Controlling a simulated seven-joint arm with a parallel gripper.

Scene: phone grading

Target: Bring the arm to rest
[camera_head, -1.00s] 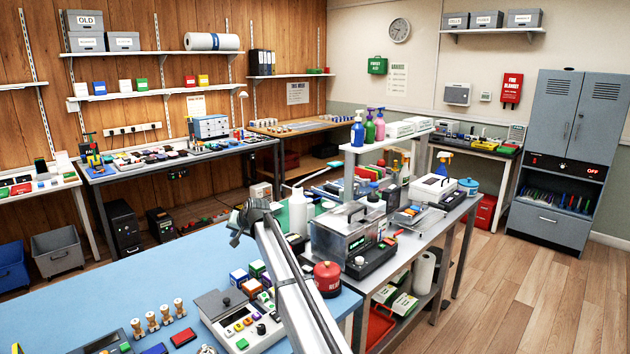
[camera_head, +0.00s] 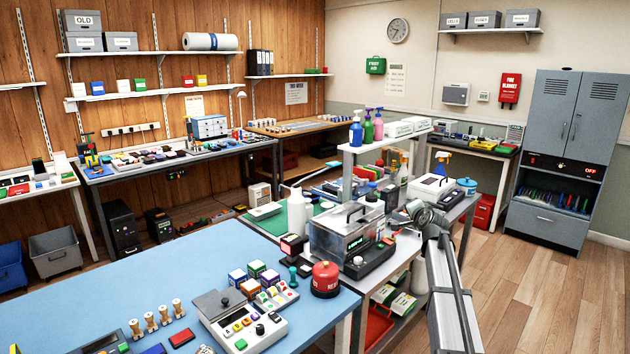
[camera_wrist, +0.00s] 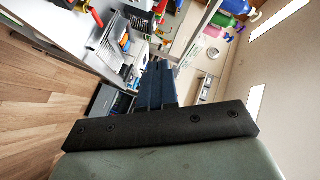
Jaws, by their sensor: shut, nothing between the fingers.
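My gripper (camera_wrist: 158,68) shows in the wrist view as two dark blue-grey fingers side by side, with no visible gap and nothing held. In the head view my arm rises from the bottom right, and its bent end is in front of the right end of the grey bench (camera_head: 462,212). The fingers cannot be made out in that view. In the wrist view the fingers point toward the far part of the room, clear of any object as far as I can tell.
A clear-lidded box (camera_head: 345,232) and a raised white shelf (camera_head: 385,140) with pump bottles stand on the bench. The wood floor (camera_head: 530,300) at right is clear.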

